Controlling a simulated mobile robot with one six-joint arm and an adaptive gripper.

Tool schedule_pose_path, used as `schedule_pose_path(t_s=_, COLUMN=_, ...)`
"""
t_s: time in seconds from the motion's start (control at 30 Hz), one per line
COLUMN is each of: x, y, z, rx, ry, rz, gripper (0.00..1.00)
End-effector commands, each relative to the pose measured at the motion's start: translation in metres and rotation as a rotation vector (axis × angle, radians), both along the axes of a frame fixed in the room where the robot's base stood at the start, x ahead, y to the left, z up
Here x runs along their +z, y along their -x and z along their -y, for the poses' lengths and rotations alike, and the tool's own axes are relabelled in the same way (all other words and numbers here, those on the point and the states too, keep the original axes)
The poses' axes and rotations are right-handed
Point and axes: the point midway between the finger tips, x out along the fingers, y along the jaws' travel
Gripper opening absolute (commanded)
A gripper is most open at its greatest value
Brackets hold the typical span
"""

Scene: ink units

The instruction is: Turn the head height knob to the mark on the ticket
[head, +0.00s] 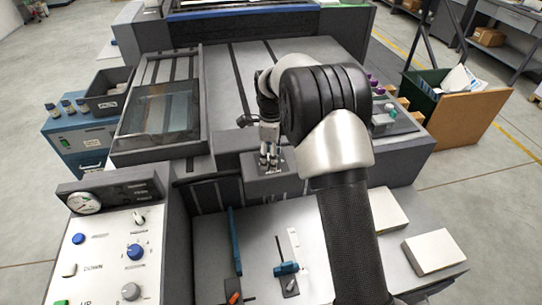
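My gripper (269,161) points down at a small dark block (285,182) in the middle of the machine's front edge. Its fingertips are close to the top of this block. They are too small to show whether they are apart or closed on something. A head height knob cannot be made out there; the fingers may cover it. A small pale label shows on the block, too small to read. I cannot identify the ticket for sure. A narrow white strip (293,241) lies on the grey front table beside a blue slider (286,268).
A control panel (104,250) at the lower left carries a gauge (84,203), a blue knob (134,252) and a grey knob (130,291). White stacks (433,251) lie at the right. A glass-topped frame (157,109) stands left of my arm. A blue upright bar (235,241) rises nearby.

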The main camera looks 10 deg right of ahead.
Motion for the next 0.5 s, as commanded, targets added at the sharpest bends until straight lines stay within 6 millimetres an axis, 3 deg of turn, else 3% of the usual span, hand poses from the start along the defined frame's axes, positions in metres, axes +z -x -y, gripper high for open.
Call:
schedule_pose_path(t_s=0.2, x=0.0004, y=-0.0001, z=0.0000, rx=0.000, ry=0.000, rz=0.000, gripper=0.53)
schedule_pose_path(t_s=0.5, x=0.0006, y=-0.0001, z=-0.0001, rx=0.000, ry=0.000, rz=0.000, gripper=0.33)
